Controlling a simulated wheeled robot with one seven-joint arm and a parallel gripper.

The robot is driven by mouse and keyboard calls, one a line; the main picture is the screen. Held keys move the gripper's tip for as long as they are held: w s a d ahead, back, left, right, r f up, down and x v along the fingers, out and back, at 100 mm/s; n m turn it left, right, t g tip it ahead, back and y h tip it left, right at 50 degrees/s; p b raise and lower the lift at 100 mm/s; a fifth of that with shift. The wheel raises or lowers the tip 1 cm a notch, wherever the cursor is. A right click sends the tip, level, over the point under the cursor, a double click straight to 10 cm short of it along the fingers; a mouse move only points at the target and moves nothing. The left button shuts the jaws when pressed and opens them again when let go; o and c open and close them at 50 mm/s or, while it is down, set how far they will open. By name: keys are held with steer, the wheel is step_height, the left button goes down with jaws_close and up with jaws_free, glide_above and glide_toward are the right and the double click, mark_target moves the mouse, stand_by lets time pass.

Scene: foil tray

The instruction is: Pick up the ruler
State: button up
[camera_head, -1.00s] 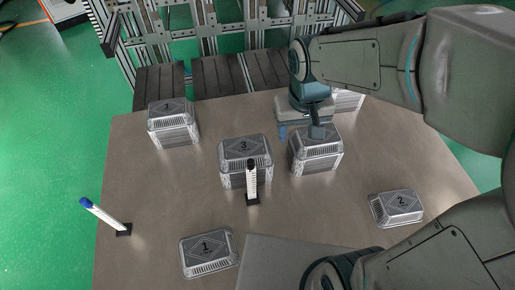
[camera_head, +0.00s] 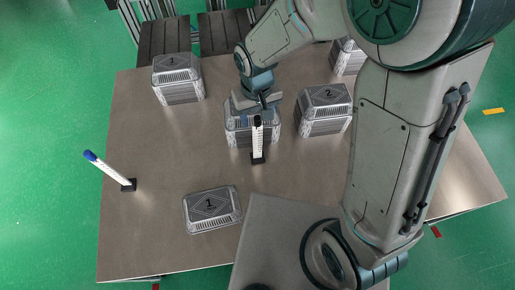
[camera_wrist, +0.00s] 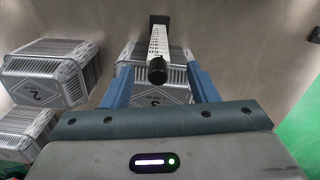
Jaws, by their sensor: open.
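A white ruler (camera_head: 257,135) with black markings and a black top stands in a small black base near the table's middle. In the wrist view the ruler (camera_wrist: 159,40) points toward the camera, its black end between my fingers. My gripper (camera_head: 258,108) is open around or just above this top; the wrist view also shows the gripper (camera_wrist: 158,72), with space on both sides of the ruler. I cannot tell whether a finger touches it. A second white stick (camera_head: 107,168) with a blue top leans in a black base at the table's left.
A foil tray stack (camera_head: 238,135) stands right behind the ruler, partly hidden by my gripper. Foil stack 2 (camera_head: 325,112) is to its right; another stack (camera_head: 178,80) is back left.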

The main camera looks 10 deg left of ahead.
mark_target(257, 124)
steer(key=shift+w+f, duration=0.15)
steer(key=shift+f, duration=1.2)
steer(key=shift+w+f, duration=0.1)
steer(key=shift+f, duration=1.2)
jaws_close()
steer(key=shift+r, duration=0.1)
